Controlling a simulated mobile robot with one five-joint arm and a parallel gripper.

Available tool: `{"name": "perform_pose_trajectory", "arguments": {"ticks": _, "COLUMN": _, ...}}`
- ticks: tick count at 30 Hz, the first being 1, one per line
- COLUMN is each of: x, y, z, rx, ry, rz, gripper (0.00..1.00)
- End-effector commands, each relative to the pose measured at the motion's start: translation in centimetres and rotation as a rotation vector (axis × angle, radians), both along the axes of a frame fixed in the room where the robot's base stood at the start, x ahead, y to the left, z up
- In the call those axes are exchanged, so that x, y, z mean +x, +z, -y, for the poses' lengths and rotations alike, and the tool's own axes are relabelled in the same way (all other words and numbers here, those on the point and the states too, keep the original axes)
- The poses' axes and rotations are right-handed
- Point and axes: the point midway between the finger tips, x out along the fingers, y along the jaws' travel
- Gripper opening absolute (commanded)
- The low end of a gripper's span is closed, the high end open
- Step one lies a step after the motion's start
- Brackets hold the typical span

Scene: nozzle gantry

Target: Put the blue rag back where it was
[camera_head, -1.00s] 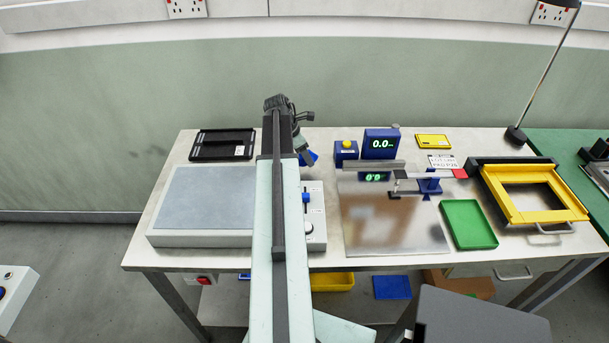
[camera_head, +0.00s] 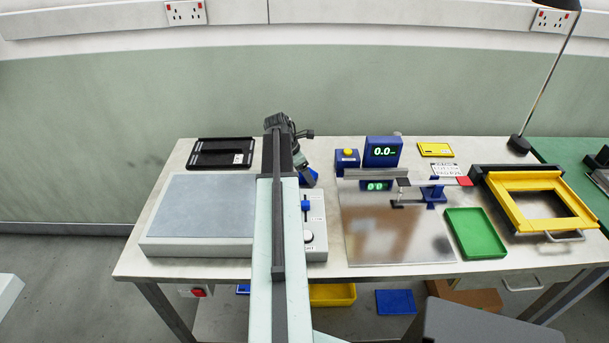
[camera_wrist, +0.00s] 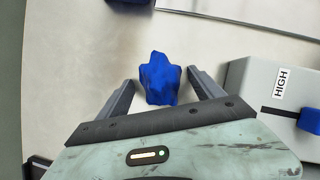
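The blue rag (camera_wrist: 160,80) is a small crumpled lump. In the wrist view it shows between the two fingers of my gripper (camera_wrist: 161,76), with a gap on each side. The gripper is open. The rag appears to lie on the pale bench top, though I cannot tell the height of the fingers above it. In the head view my gripper (camera_head: 310,178) is behind the control panel of the grey-topped unit, and a bit of blue shows there, partly hidden by my arm.
The grey-topped unit (camera_head: 205,205) stands left, its slider panel (camera_wrist: 285,95) close right of my gripper in the wrist view. A black tray (camera_head: 222,153) lies behind it.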

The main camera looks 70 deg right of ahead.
Motion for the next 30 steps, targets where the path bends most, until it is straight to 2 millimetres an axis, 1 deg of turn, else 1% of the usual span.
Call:
{"name": "perform_pose_trajectory", "arguments": {"ticks": 7, "x": 0.0, "y": 0.1, "z": 0.0, "rx": 0.000, "ry": 0.000, "rz": 0.000, "gripper": 0.76}}
{"name": "perform_pose_trajectory", "arguments": {"ticks": 11, "x": 0.1, "y": 1.0, "z": -0.1, "rx": 0.000, "ry": 0.000, "rz": 0.000, "gripper": 0.76}}
{"name": "perform_pose_trajectory", "arguments": {"ticks": 14, "x": 0.4, "y": 2.5, "z": -0.4, "rx": 0.000, "ry": 0.000, "rz": 0.000, "gripper": 0.76}}
{"name": "perform_pose_trajectory", "arguments": {"ticks": 17, "x": 0.9, "y": 4.4, "z": -0.9, "rx": 0.000, "ry": 0.001, "rz": 0.000, "gripper": 0.76}}
{"name": "perform_pose_trajectory", "arguments": {"ticks": 24, "x": 2.4, "y": 9.7, "z": -2.4, "rx": 0.000, "ry": 0.001, "rz": 0.000, "gripper": 0.76}}
{"name": "perform_pose_trajectory", "arguments": {"ticks": 27, "x": 2.9, "y": 11.1, "z": -2.9, "rx": 0.000, "ry": 0.001, "rz": 0.000, "gripper": 0.76}}
{"name": "perform_pose_trajectory", "arguments": {"ticks": 30, "x": 3.2, "y": 11.7, "z": -3.1, "rx": 0.000, "ry": 0.000, "rz": 0.000, "gripper": 0.76}}
